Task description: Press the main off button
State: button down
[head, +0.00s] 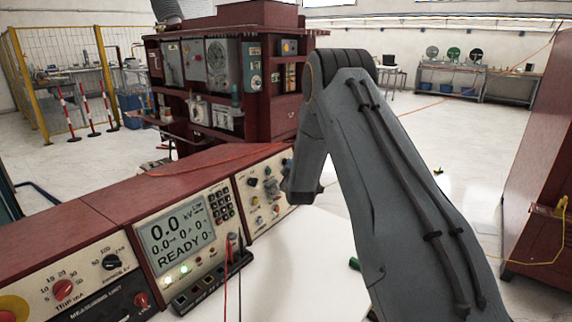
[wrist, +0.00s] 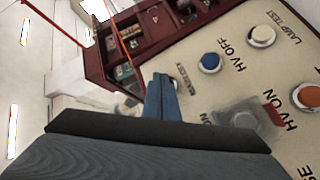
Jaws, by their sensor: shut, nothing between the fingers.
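In the wrist view the tilted cream control panel (wrist: 176,55) fills the right side. A blue button (wrist: 210,62) is labelled HV OFF. An orange-red button (wrist: 308,96) is labelled HV ON. A white button (wrist: 262,36) is labelled LAMP TEST. A small label beginning MAIN (wrist: 187,84) is beside my gripper (wrist: 163,80), but its second word is unclear. My gripper is shut and empty, its fingertips close to the panel near that label. Whatever is behind the fingertips is hidden, and contact cannot be told. The panel's button section (head: 262,193) also shows in the head view, partly behind my arm.
A clear cover with a red part (wrist: 245,118) sticks out of the panel close to my gripper. In the head view, test leads (head: 232,265) hang by the display unit (head: 178,238). A white tabletop (head: 300,265) lies in front. A red cabinet (head: 540,190) stands right.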

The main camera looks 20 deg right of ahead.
jog(key=shift+w+a, duration=0.1)
jog(key=shift+w, duration=0.05)
dwell(0.5)
jog(key=shift+s+d+r, duration=0.15)
jog(key=shift+s+d, duration=0.3)
jog(key=shift+s, duration=0.3)
jog(key=shift+p, duration=0.3)
jog(key=shift+s+d+r+p, duration=0.2)
jog(key=shift+s+d+p, duration=0.2)
jog(key=shift+s, duration=0.25)
jog(key=shift+s+d+r+p, duration=0.25)
jog(key=shift+s+d, duration=0.25)
jog(key=shift+s, duration=0.2)
jog(key=shift+s+d+r+p, duration=0.15)
jog(key=shift+s+d+p, duration=0.25)
jog(key=shift+s, duration=0.25)
